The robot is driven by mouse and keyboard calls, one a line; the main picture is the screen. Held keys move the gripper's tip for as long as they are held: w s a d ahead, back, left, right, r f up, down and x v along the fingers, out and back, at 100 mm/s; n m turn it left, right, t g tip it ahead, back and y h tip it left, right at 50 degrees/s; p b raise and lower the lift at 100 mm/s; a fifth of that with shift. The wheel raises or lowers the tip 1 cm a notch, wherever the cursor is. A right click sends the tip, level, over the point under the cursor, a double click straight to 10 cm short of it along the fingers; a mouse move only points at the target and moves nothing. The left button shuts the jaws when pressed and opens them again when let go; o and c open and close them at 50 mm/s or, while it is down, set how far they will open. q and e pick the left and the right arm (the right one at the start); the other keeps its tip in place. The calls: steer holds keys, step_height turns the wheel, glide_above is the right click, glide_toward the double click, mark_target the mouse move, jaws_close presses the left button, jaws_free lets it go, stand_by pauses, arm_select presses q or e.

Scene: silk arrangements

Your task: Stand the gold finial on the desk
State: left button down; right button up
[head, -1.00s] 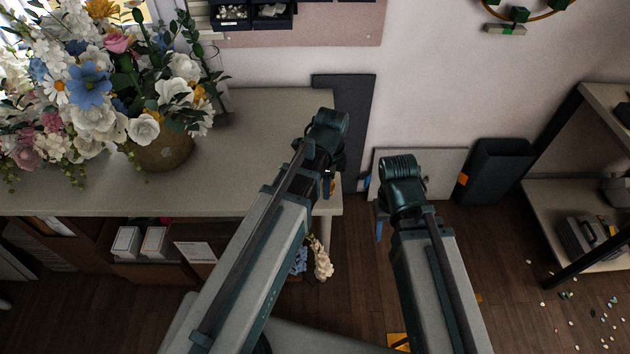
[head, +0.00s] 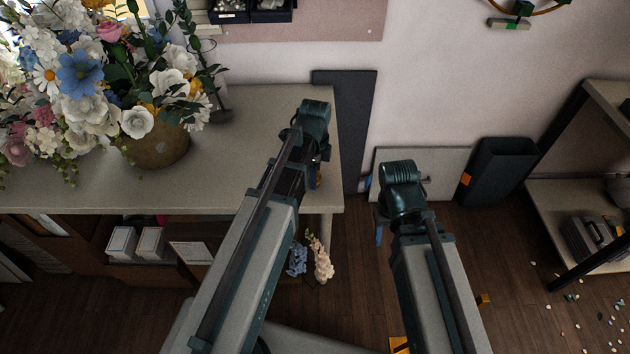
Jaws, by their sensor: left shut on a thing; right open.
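The desk (head: 235,150) is the long pale top at the left. My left gripper (head: 318,172) is mostly hidden under its own wrist, over the right end of the desk. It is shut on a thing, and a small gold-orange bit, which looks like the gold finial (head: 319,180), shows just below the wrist. Most of the finial is hidden, so I cannot tell its tilt or whether it touches the desk. My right gripper (head: 379,235) is open, right of the desk and over the floor, mostly hidden by its wrist.
A vase of silk flowers (head: 158,148) stands on the desk at the left. The desk between the vase and my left arm is clear. A dark bin (head: 498,170) and a shelf (head: 560,205) stand at the right. Loose flowers (head: 320,262) show below the desk edge.

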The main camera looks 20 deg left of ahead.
arm_select(q)
steer(key=shift+f, duration=0.15)
steer(key=shift+c, duration=2)
jaws_free()
step_height(320, 180, up, 12)
steer(key=p, duration=1.2)
steer(key=s+d+n+y, duration=0.1)
steer(key=s+d+n, duration=0.9)
steer(key=s+n, duration=0.3)
steer(key=shift+s+d+r, duration=0.2)
steer(key=shift+s+d, duration=0.05)
steer(key=shift+s, duration=0.4)
